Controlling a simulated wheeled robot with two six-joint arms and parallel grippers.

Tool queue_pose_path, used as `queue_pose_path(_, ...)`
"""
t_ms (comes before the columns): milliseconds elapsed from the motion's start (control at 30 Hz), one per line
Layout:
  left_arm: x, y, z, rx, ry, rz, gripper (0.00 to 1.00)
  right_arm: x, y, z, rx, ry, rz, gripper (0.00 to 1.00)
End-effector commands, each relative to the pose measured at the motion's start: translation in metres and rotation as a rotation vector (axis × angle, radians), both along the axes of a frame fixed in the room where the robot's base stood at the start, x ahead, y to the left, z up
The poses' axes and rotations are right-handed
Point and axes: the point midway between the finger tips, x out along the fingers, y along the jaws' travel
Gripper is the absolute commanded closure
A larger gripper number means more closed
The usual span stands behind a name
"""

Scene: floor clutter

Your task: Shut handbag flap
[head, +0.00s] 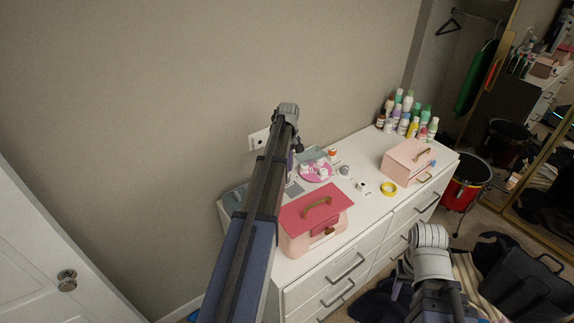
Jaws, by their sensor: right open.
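A pink handbag (298,241) with a darker red flap (301,215) stands near the front left of the white dresser. My right gripper (406,284) is low at the bottom right, in front of the dresser and away from the bag. It is open and partly hidden by my own arm.
A paler pink box (404,164) with a handle stands farther right on the dresser (362,212). A red drum (463,190) and dark bags (530,285) are on the right.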

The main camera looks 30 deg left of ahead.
Motion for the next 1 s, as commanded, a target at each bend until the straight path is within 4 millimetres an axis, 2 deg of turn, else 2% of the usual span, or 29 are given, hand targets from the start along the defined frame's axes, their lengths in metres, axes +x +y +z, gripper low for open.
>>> queue_pose_path(367, 0.000, 0.001, 0.005, 0.000, 0.000, 0.000, 1.00, 0.000, 0.000, 0.005, 0.000, 0.000, -0.001, 0.50)
queue_pose_path(567, 0.001, 0.003, 0.021, 0.000, 0.000, -0.001, 1.00, 0.000, 0.000, 0.021, 0.001, 0.000, -0.004, 0.50)
queue_pose_path(767, 0.003, 0.007, 0.049, 0.000, 0.000, -0.003, 1.00, 0.000, 0.000, 0.049, 0.002, 0.000, -0.009, 0.50)
queue_pose_path(800, -0.005, -0.006, 0.038, 0.000, 0.000, -0.006, 1.00, 0.000, 0.000, 0.038, 0.002, 0.000, -0.009, 0.50)
queue_pose_path(1000, -0.028, -0.049, 0.029, 0.000, 0.000, -0.007, 1.00, 0.000, 0.000, 0.029, 0.001, 0.000, -0.007, 0.50)
